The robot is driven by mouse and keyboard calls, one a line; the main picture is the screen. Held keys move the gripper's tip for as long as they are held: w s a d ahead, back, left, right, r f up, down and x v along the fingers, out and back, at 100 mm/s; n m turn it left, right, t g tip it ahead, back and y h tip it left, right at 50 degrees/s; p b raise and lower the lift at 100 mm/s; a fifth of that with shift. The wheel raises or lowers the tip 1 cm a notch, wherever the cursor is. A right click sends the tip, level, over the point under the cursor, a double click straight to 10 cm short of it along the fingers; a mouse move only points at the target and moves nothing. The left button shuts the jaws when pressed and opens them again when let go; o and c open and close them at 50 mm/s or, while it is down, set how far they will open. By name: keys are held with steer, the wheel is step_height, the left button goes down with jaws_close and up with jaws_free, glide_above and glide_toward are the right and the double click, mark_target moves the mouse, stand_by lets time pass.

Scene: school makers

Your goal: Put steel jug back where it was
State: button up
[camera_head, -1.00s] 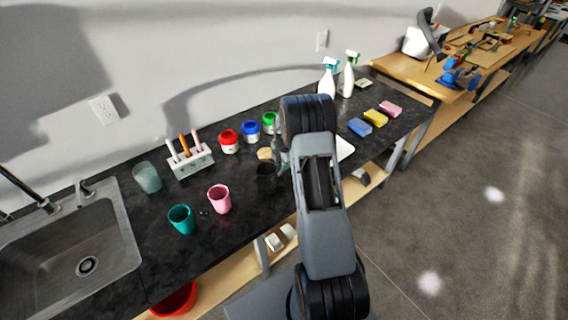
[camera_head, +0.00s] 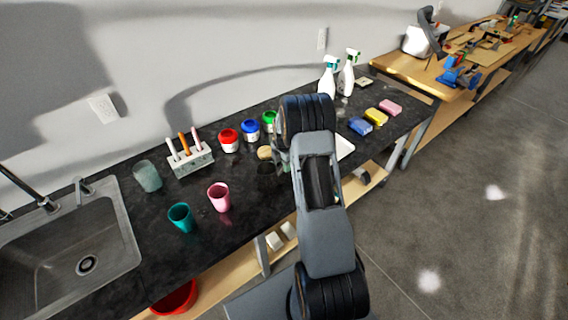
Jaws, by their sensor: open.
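I cannot pick out a steel jug with certainty. My gripper (camera_head: 282,160) is low over the counter close to the right side of this vessel. It is open, and mostly hidden behind my own arm. Whether it touches anything cannot be seen. The counter directly behind my arm is also hidden.
A teal cup (camera_head: 181,218), a pink cup (camera_head: 219,197) and a grey-green cup (camera_head: 147,177) stand at left by the sink (camera_head: 85,255). A pen holder (camera_head: 191,160), paint jars (camera_head: 229,141), spray bottles (camera_head: 327,80) and sponges (camera_head: 376,116) line the counter. A white tray (camera_head: 344,147) lies right of my arm.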

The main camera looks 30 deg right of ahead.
step_height(320, 180, up, 12)
steer(key=b, duration=0.2)
steer(key=s+a+r+m+t, duration=0.1)
steer(key=s+a+r+m, duration=0.4)
steer(key=r, duration=0.3)
steer(key=s+a+r+m+t, duration=0.1)
steer(key=s+a+r+m, duration=0.1)
steer(key=s+a+m, duration=0.4)
steer(key=s+a+r+m+t, duration=0.2)
steer(key=s+a+m, duration=0.5)
steer(key=s, duration=0.5)
steer(key=shift+a+r+m, duration=0.15)
steer(key=shift+r+m, duration=0.15)
steer(key=shift+m, duration=0.4)
